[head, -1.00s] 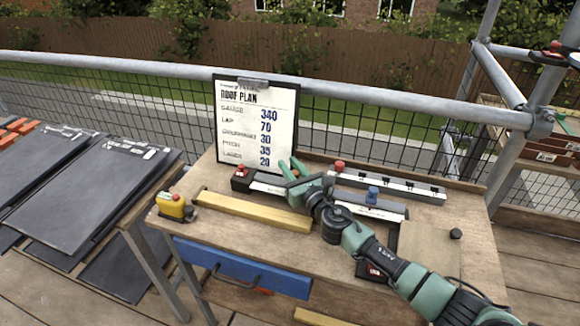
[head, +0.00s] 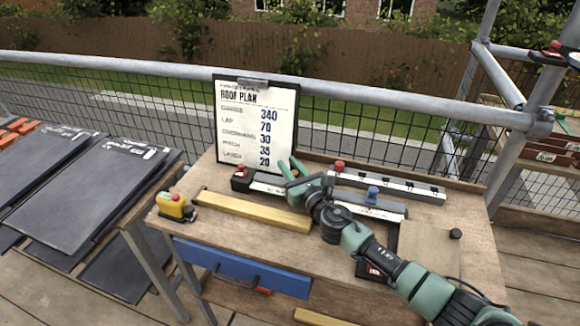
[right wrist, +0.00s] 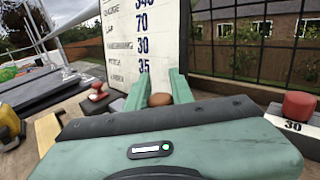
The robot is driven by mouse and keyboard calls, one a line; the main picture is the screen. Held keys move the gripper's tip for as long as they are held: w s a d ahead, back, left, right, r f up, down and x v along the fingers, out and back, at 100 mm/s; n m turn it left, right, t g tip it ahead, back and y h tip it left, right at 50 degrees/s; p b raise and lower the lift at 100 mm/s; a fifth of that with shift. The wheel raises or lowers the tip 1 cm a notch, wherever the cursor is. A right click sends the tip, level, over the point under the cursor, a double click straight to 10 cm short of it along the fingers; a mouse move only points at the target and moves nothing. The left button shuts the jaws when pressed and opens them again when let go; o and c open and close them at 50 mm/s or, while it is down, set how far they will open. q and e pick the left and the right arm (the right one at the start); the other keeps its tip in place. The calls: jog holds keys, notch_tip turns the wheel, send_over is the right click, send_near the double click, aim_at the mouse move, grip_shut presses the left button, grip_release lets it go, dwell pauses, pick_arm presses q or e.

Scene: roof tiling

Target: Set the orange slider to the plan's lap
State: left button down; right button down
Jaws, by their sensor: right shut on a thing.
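The roof plan (head: 256,125) stands clipped upright at the back of the bench and reads gauge 340, lap 70, then 30, 35 and 20. It also shows in the right wrist view (right wrist: 130,28). My right gripper (head: 289,167) is over the pale scale bar (head: 268,186). In the right wrist view its fingers (right wrist: 158,92) are shut on the orange slider (right wrist: 160,99), a rounded orange-brown knob. The scale reading under the slider is hidden by the gripper. My left gripper is not in view.
A second rail (head: 415,187) with a red knob (head: 338,166) lies behind. A yellow batten (head: 255,212) and yellow tool (head: 174,207) lie in front. Slates (head: 90,190) are left.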

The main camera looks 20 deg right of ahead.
jog(key=w+a, duration=0.2)
jog(key=a, duration=0.1)
jog(key=shift+w+a, duration=0.15)
jog(key=shift+a, duration=0.05)
jog(key=shift+d, duration=0.1)
jog(key=c, duration=1.3)
grip_release()
jog(key=s, duration=0.2)
jog(key=s+d, duration=0.1)
jog(key=s, duration=0.5)
jog(key=shift+d+p, duration=0.2)
jog(key=shift+p, duration=0.15)
jog(key=shift+w, duration=0.1)
